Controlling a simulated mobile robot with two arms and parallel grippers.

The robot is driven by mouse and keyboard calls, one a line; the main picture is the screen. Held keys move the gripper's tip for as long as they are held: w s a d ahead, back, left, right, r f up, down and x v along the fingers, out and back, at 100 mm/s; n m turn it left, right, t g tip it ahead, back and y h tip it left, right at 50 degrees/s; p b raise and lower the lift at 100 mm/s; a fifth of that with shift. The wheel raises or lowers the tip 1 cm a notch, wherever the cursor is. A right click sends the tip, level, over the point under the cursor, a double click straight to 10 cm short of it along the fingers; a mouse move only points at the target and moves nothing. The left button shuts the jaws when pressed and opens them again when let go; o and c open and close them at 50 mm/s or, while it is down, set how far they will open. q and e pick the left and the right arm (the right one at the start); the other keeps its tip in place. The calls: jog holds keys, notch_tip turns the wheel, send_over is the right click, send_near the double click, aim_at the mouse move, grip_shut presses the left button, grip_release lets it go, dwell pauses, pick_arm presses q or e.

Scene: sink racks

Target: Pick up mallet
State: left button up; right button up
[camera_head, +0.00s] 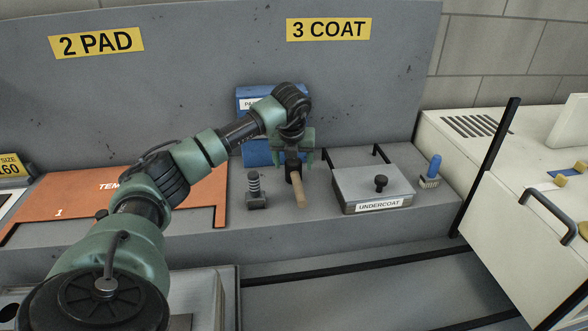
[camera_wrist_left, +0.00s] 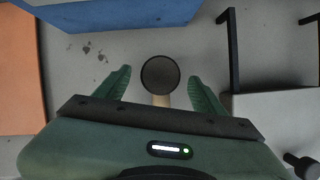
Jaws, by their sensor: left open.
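The mallet has a pale wooden handle (camera_head: 299,192) and a dark head. It is on the grey bench, with the handle pointing toward me. In the left wrist view its round dark head (camera_wrist_left: 160,75) shows end-on, with a bit of handle below it. My left gripper (camera_head: 292,160) is over the mallet from behind and above, and partly hides its head. In the left wrist view the green fingers of the left gripper (camera_wrist_left: 159,76) are spread on both sides of the head, with gaps to it. My right gripper is not in view.
A dark ribbed tool (camera_head: 254,188) stands left of the mallet. A grey lidded box (camera_head: 350,190) marked UNDERCOAT with a black knob is right of it, then a blue-handled brush (camera_head: 431,172). A blue box (camera_head: 256,150) is behind.

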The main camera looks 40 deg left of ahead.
pick_arm(q)
jog(key=shift+w+a+f, duration=0.2)
jog(key=shift+f, duration=0.35)
jog(key=shift+w+f, duration=0.1)
jog(key=shift+f, duration=0.2)
grip_shut()
jog(key=shift+r, duration=0.1)
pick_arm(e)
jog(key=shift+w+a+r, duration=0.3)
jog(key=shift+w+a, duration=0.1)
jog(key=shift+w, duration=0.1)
pick_arm(q)
jog(key=shift+a, duration=0.1)
jog(key=shift+r, duration=0.1)
jog(key=shift+r, duration=0.55)
notch_tip(320, 180, up, 19)
jog(key=b, duration=0.2)
jog(key=shift+f, duration=0.15)
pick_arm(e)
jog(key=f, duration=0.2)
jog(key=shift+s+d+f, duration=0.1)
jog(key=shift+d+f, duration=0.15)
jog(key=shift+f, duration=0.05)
